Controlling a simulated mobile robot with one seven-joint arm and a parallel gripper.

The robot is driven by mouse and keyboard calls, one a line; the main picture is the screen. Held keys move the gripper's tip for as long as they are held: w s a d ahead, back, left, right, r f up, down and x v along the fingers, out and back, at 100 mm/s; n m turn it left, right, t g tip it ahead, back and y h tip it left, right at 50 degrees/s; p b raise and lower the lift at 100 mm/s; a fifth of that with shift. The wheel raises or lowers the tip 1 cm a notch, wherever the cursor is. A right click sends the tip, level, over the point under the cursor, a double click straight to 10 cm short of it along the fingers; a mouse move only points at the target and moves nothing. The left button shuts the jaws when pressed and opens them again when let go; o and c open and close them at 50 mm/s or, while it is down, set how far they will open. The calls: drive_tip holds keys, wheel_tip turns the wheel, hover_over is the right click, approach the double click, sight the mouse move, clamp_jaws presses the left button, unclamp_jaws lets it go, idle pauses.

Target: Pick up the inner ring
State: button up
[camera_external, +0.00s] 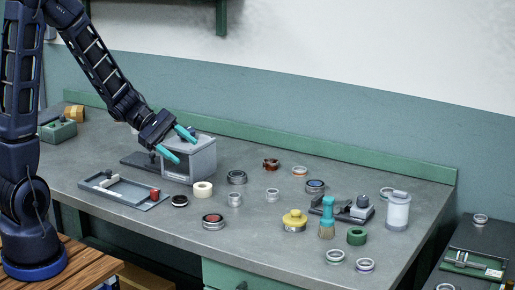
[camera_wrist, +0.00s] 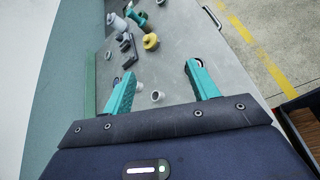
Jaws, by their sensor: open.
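Several rings lie spread over the grey workbench; I cannot tell for certain which is the inner ring. A small silver ring (camera_external: 234,199) stands near the middle, with another small silver ring (camera_external: 272,195) to its right. A cream ring (camera_external: 203,189) and a dark ring (camera_external: 180,201) lie to the left. My gripper (camera_external: 184,148) is open and empty, raised in front of the grey box, apart from all rings. In the wrist view a small silver ring (camera_wrist: 157,96) shows between the teal fingers, well below them. A dark ring (camera_wrist: 198,63) is partly hidden by the right finger.
A grey box machine (camera_external: 190,163) stands close by my gripper. A shallow tray (camera_external: 121,190) lies at the left. A yellow knob piece (camera_external: 294,220), a teal brush (camera_external: 327,218) and a white canister (camera_external: 397,211) stand at the right.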

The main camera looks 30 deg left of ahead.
drive_tip(key=w+d+f+n+t, duration=0.2)
drive_tip(key=w+f+n+t, duration=0.1)
drive_tip(key=w+f+n, duration=0.35)
drive_tip(key=n+t, duration=0.2)
drive_tip(key=n, duration=0.2)
approach(235, 195)
drive_tip(key=shift+w+d+r, duration=0.1)
drive_tip(key=shift+d+r, duration=0.15)
drive_tip(key=shift+d, duration=0.45)
drive_tip(key=x, duration=0.5)
drive_tip(key=shift+w+d+f, duration=0.15)
drive_tip(key=shift+w+f, duration=0.1)
drive_tip(key=shift+a+f+x, duration=0.1)
drive_tip(key=shift+f+x, duration=0.1)
drive_tip(key=shift+x, duration=1.1)
drive_tip(key=shift+a+f+x, duration=0.1)
drive_tip(key=shift+f+x, duration=0.1)
drive_tip(key=shift+x, duration=1.05)
drive_tip(key=shift+w, duration=0.1)
drive_tip(key=c, duration=1.1)
